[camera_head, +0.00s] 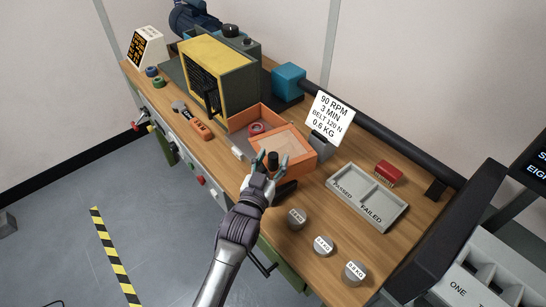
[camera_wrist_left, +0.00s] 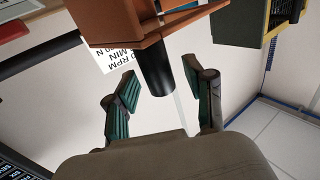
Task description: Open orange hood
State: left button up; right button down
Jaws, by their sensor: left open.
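The orange hood (camera_head: 300,168) is a box-like orange housing with a pale panel on top, on the middle of the workbench. A short black cylindrical handle (camera_head: 272,161) stands out on its near side. My left gripper (camera_head: 263,160) is open at that handle. In the left wrist view, the orange housing (camera_wrist_left: 125,22) is at the top and the black handle (camera_wrist_left: 155,72) points down from it toward the gap between my open fingers (camera_wrist_left: 163,95). I cannot tell whether the fingers touch it. My right gripper is not in view.
A yellow machine (camera_head: 216,63) with a dark grille stands behind left. A sign (camera_head: 329,116), a grey passed/failed tray (camera_head: 367,198) and a red block (camera_head: 389,173) are to the right. Several weights (camera_head: 323,246) stand near the front edge. An orange-handled tool (camera_head: 200,129) lies left.

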pick_arm(q)
jog(key=v, duration=1.1)
jog(key=shift+a+f, duration=0.1)
jog(key=shift+a, duration=0.05)
jog(key=s+a+f+n+g+y, duration=0.1)
jog(key=s+a+f+g+y, duration=0.2)
jog(key=s+a+f+g, duration=0.5)
jog(key=s+a+g+y, duration=0.2)
jog(key=s+a+g, duration=0.5)
jog(key=s, duration=0.6)
notch_tip(320, 180, down, 28)
jog(key=s, duration=0.1)
jog(key=s+a+f+g+b, duration=0.1)
jog(key=s+a+f, duration=0.2)
jog(key=s+f, duration=1.3)
jog(key=shift+s+a+f, duration=0.2)
jog(key=shift+s+f, duration=0.05)
jog(key=shift+s, duration=0.25)
